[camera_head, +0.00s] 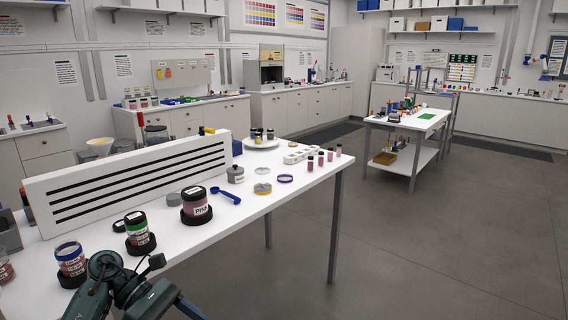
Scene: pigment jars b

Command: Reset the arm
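One of my arms, dark green and black, rises from the bottom edge left of centre, in front of the near table (290,190). I take it for my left arm. Its end is folded and partly cut off by the bottom edge, so the fingers cannot be made out clearly. It is close to a green-banded jar (136,224) and a blue-banded jar (70,258), and no jar is visibly held. My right gripper is out of view.
A white slotted panel (130,180) stands along the table's back. A blue scoop (226,195), a grey lidded pot (236,174), a purple ring (285,178) and small vials (321,158) lie to the right. Open floor (430,240) is right of the table; another table (415,120) stands beyond.

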